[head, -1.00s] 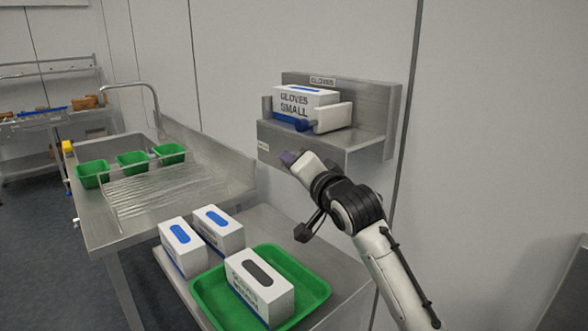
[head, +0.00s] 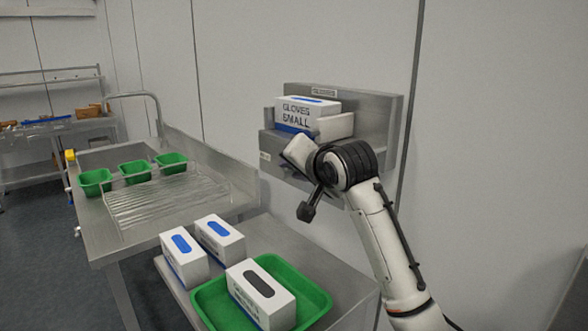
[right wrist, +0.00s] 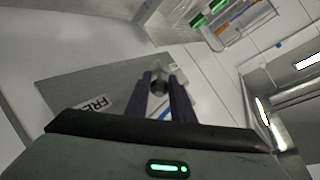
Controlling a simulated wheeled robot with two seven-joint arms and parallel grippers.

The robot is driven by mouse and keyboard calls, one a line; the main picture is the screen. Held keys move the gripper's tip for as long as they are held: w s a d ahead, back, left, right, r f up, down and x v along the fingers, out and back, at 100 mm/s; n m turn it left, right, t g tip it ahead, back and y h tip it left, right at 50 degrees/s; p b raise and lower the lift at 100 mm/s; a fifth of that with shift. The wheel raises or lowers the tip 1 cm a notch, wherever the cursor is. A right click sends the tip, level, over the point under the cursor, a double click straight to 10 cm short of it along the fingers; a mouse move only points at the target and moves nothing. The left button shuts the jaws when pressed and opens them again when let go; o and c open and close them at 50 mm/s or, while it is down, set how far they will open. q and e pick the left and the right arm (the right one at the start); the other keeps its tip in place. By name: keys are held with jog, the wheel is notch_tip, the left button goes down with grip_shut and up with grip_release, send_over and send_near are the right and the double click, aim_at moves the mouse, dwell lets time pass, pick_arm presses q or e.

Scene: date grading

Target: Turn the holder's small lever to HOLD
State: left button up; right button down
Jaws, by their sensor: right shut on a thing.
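The grey metal holder (head: 375,112) is fixed to the wall and carries a white box marked GLOVES SMALL (head: 297,113). My right gripper (head: 299,152) is at the holder's front, below the box; its fingertips are hidden in the head view. In the right wrist view its two dark fingers (right wrist: 160,78) are shut on the small lever's dark round knob (right wrist: 159,88). A label reading FRE, partly cut off by my gripper, (right wrist: 94,106) is on the holder face to the left of the fingers. I see no HOLD mark. My left gripper is not in view.
Below, a green tray (head: 318,304) holds a glove box (head: 262,294), with two more boxes (head: 201,248) beside it. A steel bench (head: 112,232) with three green tubs (head: 137,171) stands to the left. The wall behind the holder is bare.

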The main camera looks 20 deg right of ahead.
jog(key=c, duration=1.6)
grip_release()
jog(key=shift+c, duration=0.2)
jog(key=b+v, duration=0.1)
jog(key=v, duration=0.9)
jog(key=shift+r, duration=0.15)
jog(key=shift+s, duration=0.15)
